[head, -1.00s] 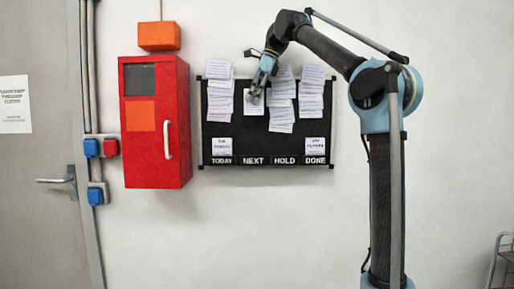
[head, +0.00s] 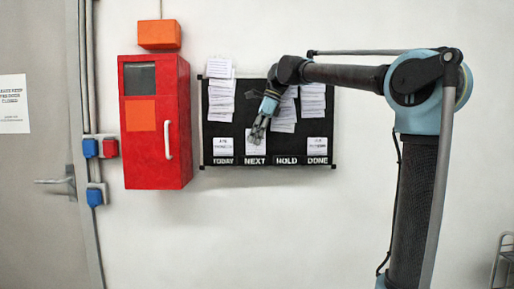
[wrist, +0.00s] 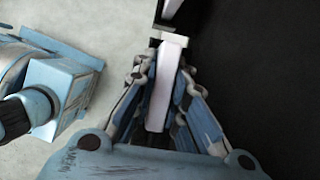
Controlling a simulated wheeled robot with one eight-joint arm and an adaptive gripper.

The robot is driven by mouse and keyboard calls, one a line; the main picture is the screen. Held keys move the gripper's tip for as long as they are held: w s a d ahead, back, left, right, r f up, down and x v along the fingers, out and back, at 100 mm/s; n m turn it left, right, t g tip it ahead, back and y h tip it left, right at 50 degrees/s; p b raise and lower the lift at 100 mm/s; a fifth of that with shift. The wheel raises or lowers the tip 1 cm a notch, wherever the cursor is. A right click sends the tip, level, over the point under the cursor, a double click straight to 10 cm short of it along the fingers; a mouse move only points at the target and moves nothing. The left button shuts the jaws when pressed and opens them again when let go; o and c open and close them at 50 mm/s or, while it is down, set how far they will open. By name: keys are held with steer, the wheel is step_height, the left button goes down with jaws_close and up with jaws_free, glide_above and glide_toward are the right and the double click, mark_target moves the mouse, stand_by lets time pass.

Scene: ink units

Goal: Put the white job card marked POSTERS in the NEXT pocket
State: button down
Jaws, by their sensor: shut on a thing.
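My gripper (head: 258,131) is in front of the black board (head: 230,132), low in its second column. It is shut on a white card (head: 256,147), whose lower end reaches down to the NEXT label (head: 255,160). I cannot tell whether the card's lower edge is inside the pocket or in front of it. The print on this card is too small to read, and the gripper covers its upper part. In the wrist view the white card (wrist: 161,85) stands nearly edge-on between the two fingers, with the dark board on the right.
TODAY (head: 222,160) and DONE (head: 317,160) pockets each hold a white card; the HOLD pocket (head: 287,160) looks empty. Overlapping white sheets (head: 221,100) hang above. A red cabinet (head: 155,120) stands out from the wall on the left.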

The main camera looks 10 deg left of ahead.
mark_target(251, 155)
steer(key=shift+f, duration=1.6)
steer(key=shift+f, duration=0.1)
steer(key=c, duration=1.6)
jaws_free()
steer(key=v, duration=1.2)
